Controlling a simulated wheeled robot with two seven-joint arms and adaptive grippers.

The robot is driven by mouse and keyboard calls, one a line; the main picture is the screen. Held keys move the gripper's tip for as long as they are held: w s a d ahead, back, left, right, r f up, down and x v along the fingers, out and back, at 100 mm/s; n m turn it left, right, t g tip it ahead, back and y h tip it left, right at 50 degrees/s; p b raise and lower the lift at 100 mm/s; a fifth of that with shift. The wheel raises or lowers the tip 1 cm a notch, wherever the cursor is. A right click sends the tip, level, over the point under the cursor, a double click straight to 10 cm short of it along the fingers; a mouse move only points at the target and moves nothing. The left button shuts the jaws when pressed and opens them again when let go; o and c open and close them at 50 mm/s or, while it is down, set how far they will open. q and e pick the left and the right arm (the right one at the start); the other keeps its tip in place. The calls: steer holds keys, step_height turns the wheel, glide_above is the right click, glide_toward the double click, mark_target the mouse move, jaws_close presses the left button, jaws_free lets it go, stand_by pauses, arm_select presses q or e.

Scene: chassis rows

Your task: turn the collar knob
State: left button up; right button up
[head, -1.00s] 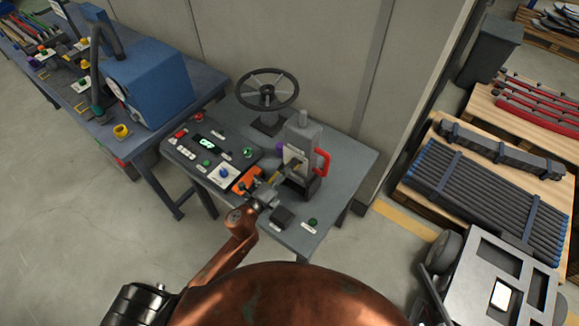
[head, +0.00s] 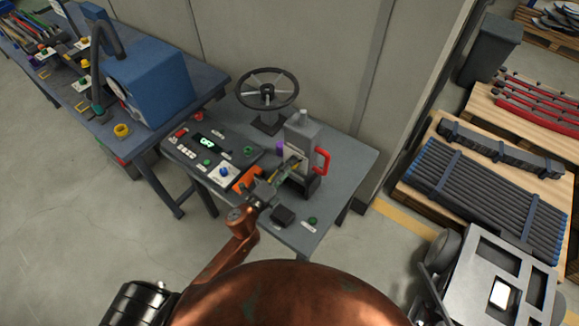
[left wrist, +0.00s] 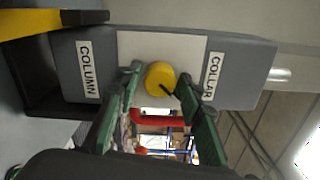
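The yellow knob (left wrist: 160,78) with a small black pointer sits on a white plate (left wrist: 130,46) on the grey column unit (head: 302,132). In the left wrist view the label COLUMN (left wrist: 89,71) is left of the knob and the label COLLAR (left wrist: 213,76) is right of it. My left gripper (left wrist: 158,80) has its green fingers apart, one on each side of the knob. A thin gap shows at the left finger; whether the right finger touches the knob I cannot tell. In the head view the left gripper (head: 280,177) is at the front of the unit and hides the knob. My right gripper is not in view.
The unit has a red handle (head: 321,160) on its right side. A control panel (head: 210,150) and a black handwheel (head: 267,89) stand to the left and behind on the grey table (head: 345,160). A black block (head: 283,215) lies near the front edge.

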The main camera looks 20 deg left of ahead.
arm_select(q)
steer(key=shift+o, duration=0.9)
steer(key=v, duration=1.2)
